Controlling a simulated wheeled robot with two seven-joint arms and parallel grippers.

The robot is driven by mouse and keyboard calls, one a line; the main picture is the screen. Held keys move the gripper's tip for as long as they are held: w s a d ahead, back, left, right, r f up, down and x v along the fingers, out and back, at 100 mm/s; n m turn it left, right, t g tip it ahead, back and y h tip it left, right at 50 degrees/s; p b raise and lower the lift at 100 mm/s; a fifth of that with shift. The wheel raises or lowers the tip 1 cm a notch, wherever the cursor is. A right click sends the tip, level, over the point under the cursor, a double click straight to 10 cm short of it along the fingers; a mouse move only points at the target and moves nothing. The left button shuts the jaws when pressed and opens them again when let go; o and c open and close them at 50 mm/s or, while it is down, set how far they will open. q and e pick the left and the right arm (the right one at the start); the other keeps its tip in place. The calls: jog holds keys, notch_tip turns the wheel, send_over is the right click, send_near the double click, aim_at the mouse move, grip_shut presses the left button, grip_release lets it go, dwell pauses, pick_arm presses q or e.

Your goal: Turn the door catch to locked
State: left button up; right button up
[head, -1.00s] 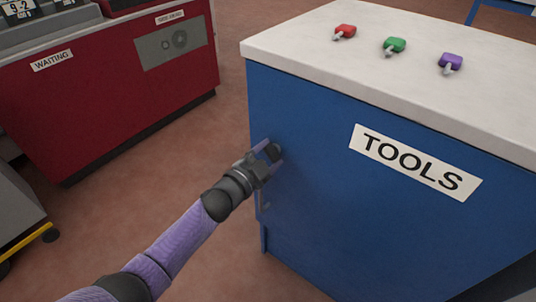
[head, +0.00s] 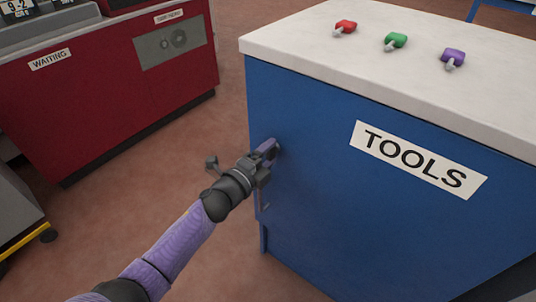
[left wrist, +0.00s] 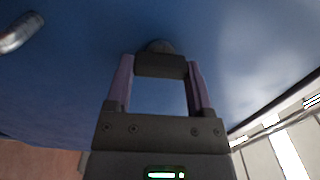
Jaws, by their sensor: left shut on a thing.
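The door catch (head: 278,148) is a small dark knob near the left edge of the blue tool cabinet's (head: 340,210) front, mostly hidden by my gripper in the head view. My left gripper (head: 270,149) reaches it from the front left and is shut on it. In the left wrist view, the two purple fingers of my gripper (left wrist: 160,68) hold the dark catch (left wrist: 156,46) between their tips, against the blue door. Whether the catch points to locked cannot be read. My right gripper is not in view.
A grey handle (head: 265,205) is on the door below the catch; it also shows in the left wrist view (left wrist: 20,34). Red, green and purple small items lie on the white cabinet top (head: 300,40). A red machine (head: 100,100) stands left, with open floor between.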

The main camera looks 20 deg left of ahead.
pick_arm(q)
jog(key=shift+m, duration=0.3)
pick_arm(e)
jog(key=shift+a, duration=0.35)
pick_arm(q)
jog(key=o, duration=1.2)
jog(key=shift+o, duration=0.2)
jog(key=shift+s+a, duration=0.1)
jog(key=shift+s, duration=0.15)
jog(key=p+v, duration=0.3)
jog(key=v, duration=0.6)
jog(key=shift+s, duration=0.2)
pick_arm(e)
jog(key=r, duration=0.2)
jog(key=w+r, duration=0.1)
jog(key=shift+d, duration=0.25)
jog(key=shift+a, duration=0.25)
